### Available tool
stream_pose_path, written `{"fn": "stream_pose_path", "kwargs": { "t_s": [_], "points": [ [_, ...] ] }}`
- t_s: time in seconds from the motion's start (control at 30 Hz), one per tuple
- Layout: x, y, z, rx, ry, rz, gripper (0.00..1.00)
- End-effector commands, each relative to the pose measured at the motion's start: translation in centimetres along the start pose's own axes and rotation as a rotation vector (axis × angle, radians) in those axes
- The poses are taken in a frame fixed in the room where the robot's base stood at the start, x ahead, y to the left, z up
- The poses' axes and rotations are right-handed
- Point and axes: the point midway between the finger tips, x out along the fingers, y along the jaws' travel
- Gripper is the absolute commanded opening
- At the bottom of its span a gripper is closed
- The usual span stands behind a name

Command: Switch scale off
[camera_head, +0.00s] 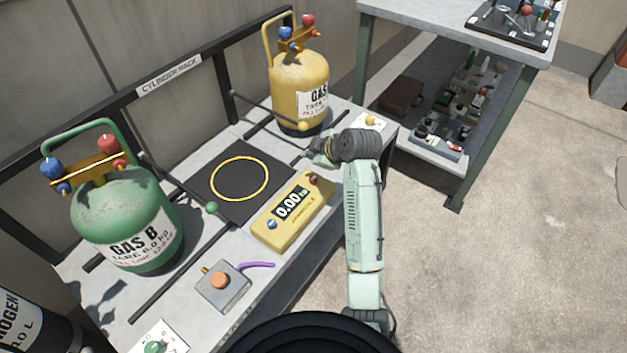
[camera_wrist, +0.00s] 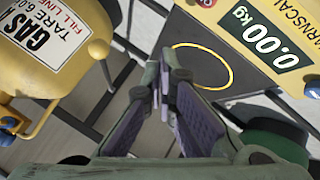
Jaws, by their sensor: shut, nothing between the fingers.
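The scale's yellow display box (camera_head: 292,208) stands at the front of the bench and its lit display reads 0.00 kg. A red button (camera_head: 313,179) is at its right end and a blue button (camera_head: 271,224) at its left end. The black scale plate (camera_head: 207,180) with a yellow ring lies behind it, empty. My gripper (camera_head: 318,152) is above the bench, between the yellow cylinder and the display box, apart from the buttons. In the wrist view my gripper (camera_wrist: 165,82) is shut and empty. The display box (camera_wrist: 265,40) is at upper right there, with the red button (camera_wrist: 207,3) at the top edge.
A yellow gas cylinder (camera_head: 299,85) stands close behind my gripper. A green GAS B cylinder (camera_head: 128,220) stands at left. A grey box with an orange button (camera_head: 220,284) sits at the front left. A steel table (camera_head: 420,28) is at back right. The floor at right is clear.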

Motion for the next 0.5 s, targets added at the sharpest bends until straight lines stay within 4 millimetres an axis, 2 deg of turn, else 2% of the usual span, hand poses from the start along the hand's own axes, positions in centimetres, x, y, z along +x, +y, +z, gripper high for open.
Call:
{"fn": "stream_pose_path", "kwargs": {
  "t_s": [0.03,0.3,0.5],
  "points": [
    [0.8,-0.7,0.7,0.001,-0.001,-0.001,0.0],
    [3.6,-2.6,2.6,0.001,0.0,0.0,0.0],
    [4.5,-3.3,3.3,0.001,-0.001,0.001,0.0]
  ]
}}
